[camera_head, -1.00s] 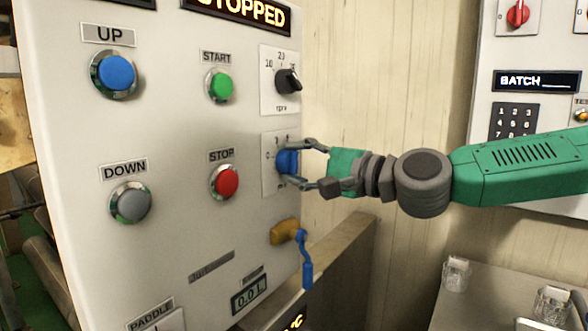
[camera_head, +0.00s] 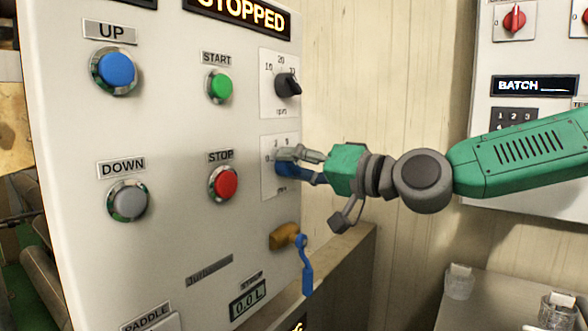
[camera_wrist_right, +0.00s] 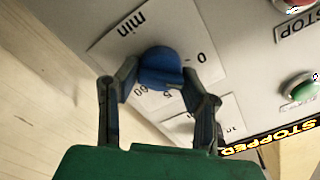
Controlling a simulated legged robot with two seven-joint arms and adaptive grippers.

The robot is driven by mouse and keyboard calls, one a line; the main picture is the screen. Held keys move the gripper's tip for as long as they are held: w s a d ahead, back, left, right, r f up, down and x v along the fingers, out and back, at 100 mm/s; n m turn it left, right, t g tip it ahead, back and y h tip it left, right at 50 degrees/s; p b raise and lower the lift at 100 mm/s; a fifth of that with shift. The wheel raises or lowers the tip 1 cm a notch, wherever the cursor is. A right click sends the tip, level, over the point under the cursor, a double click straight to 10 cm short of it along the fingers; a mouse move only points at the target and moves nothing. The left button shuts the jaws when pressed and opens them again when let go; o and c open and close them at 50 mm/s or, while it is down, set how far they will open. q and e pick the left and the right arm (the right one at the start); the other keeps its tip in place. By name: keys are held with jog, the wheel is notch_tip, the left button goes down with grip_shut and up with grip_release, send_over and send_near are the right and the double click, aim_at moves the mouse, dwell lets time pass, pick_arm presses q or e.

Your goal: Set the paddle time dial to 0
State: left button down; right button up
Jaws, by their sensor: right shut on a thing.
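The blue dial knob (camera_head: 285,171) sits on a white scale plate at the right edge of the panel, below the black rpm knob. My right gripper (camera_head: 288,163) reaches in from the right and is shut on the blue knob. In the right wrist view the blue knob (camera_wrist_right: 158,67) lies between the two fingers (camera_wrist_right: 160,79). The plate there reads "min", with 0, 5 and 60 around the knob. The fingers hide part of the knob and scale, so I cannot tell its exact setting. My left gripper is not in view.
The black rpm knob (camera_head: 288,85) is just above, and a yellow valve with a blue lever (camera_head: 306,268) is just below. The red stop button (camera_head: 225,184) and green start button (camera_head: 219,87) are to the left. Glass jars (camera_head: 459,283) stand on a counter at lower right.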

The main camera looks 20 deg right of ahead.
jog(key=shift+f+n+b, duration=0.15)
jog(key=shift+n+b, duration=0.05)
jog(key=shift+n, duration=0.95)
jog(key=shift+f+n+b, duration=0.15)
jog(key=shift+n, duration=1)
jog(key=shift+r, duration=0.1)
jog(key=o, duration=1.1)
jog(key=shift+o, duration=0.2)
jog(key=shift+d+r, duration=0.1)
jog(key=shift+d, duration=0.05)
jog(key=v, duration=1.2)
